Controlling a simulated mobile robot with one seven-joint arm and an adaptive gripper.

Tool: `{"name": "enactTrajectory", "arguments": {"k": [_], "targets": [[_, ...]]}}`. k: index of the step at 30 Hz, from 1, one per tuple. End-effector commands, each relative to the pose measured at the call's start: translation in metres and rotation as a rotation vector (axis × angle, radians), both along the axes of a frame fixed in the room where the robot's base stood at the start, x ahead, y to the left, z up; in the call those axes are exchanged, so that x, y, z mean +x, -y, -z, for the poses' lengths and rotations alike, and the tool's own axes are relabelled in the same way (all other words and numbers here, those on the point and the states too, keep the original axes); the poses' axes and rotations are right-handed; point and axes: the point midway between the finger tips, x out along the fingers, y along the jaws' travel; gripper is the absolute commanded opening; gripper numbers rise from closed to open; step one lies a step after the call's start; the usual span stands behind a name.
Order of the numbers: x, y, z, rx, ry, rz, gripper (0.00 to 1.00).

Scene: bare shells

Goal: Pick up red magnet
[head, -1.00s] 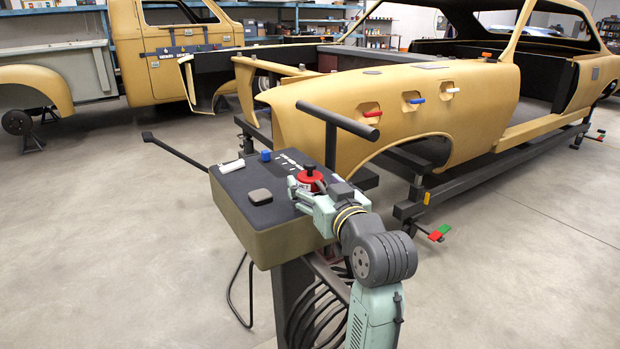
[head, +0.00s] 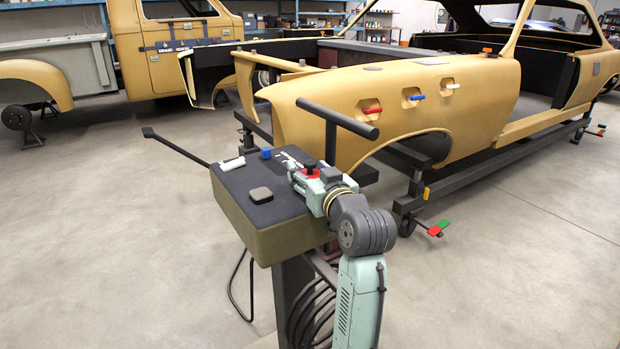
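The red magnet (head: 312,174) appears to be the small red piece with a black knob at the right part of the dark cart top (head: 237,183). My gripper (head: 299,179) is low over the cart top, right at the red piece, and covers much of it. My arm reaches in from the lower right. The fingertips are largely hidden, so I cannot tell whether they are closed on the red piece or only beside it. Whether the piece rests on the top or is raised is also unclear.
On the cart top are a white cylinder (head: 232,163), a blue piece (head: 266,154), a dark rounded block (head: 260,194) and slim tools behind my gripper. A dark T-handle (head: 340,120) rises behind. A tan car shell (head: 440,95) stands beyond. Floor at left is clear.

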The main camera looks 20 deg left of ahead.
Motion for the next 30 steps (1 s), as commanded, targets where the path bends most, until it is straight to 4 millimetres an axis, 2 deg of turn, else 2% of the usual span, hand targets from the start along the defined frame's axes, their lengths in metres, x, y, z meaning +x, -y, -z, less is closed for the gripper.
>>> {"name": "enactTrajectory", "arguments": {"k": [2,20,30], "targets": [[-0.0001,0.0001,0.0000,0.000,0.000,0.000,0.44],[-0.0001,0.0001,0.0001,0.000,0.000,0.000,0.04],[-0.0002,0.0003,-0.0040,0.001,0.002,0.000,0.04]]}}
